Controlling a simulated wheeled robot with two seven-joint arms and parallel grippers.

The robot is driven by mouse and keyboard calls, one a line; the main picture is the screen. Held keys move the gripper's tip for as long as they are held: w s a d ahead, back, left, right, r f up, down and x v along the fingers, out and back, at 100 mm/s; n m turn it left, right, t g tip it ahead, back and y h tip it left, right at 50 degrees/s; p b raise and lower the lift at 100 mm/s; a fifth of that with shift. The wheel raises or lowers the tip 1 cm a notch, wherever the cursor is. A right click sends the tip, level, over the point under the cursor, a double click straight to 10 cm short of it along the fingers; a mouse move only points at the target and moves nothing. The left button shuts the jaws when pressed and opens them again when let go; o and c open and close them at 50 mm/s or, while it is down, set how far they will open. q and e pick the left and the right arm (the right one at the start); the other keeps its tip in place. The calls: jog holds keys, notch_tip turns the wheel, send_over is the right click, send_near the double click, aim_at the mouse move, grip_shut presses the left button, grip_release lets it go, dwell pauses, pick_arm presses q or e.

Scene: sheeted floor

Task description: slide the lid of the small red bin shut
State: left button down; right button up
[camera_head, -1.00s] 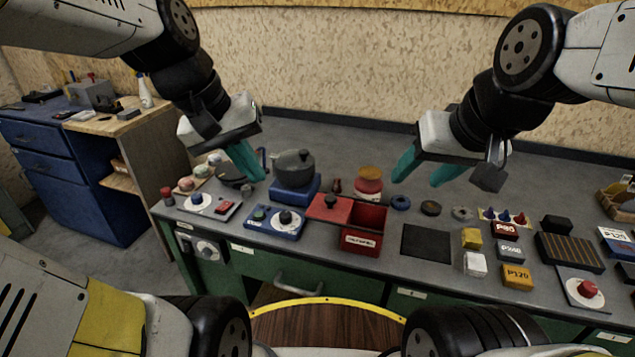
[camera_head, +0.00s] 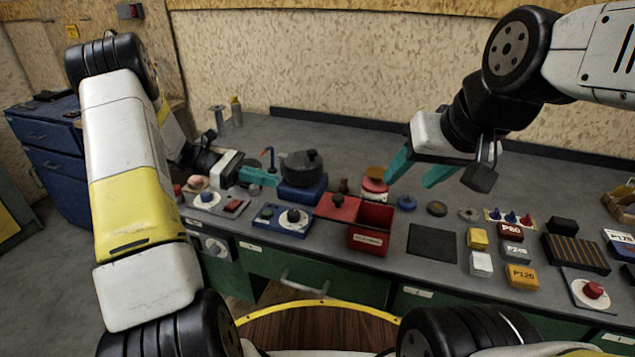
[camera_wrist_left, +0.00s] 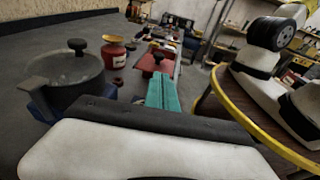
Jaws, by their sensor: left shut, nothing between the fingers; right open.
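The small red bin (camera_head: 368,240) stands near the front edge of the workbench, with a pale label on its front. Its red lid (camera_head: 329,205) is slid out to the left, so the bin's right part is open. A dark round knob (camera_head: 338,200) stands on the lid. In the left wrist view the red lid (camera_wrist_left: 150,66) shows just beyond the fingertips. My left gripper (camera_head: 275,180) is shut and empty, left of the lid and in front of the grey pot; its teal fingers (camera_wrist_left: 163,92) point toward the lid, apart from it. My right gripper (camera_head: 410,178) is open and empty above the bench, right of the bin.
A grey lidded pot (camera_head: 301,167) on a blue base stands behind and left of the lid. A blue control box (camera_head: 281,221) is left of the bin. A black mat (camera_head: 432,241) and several blocks lie to the right.

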aim_at(320, 204)
pick_arm(q)
jog(key=x, duration=1.4)
jog(key=shift+w, duration=0.1)
jog(key=s+d, duration=0.1)
jog(key=d, duration=0.2)
jog(key=s+d, duration=0.1)
jog(key=d, duration=0.2)
jog(key=s+d, duration=0.1)
jog(key=d, duration=0.2)
jog(key=shift+s+d, duration=0.1)
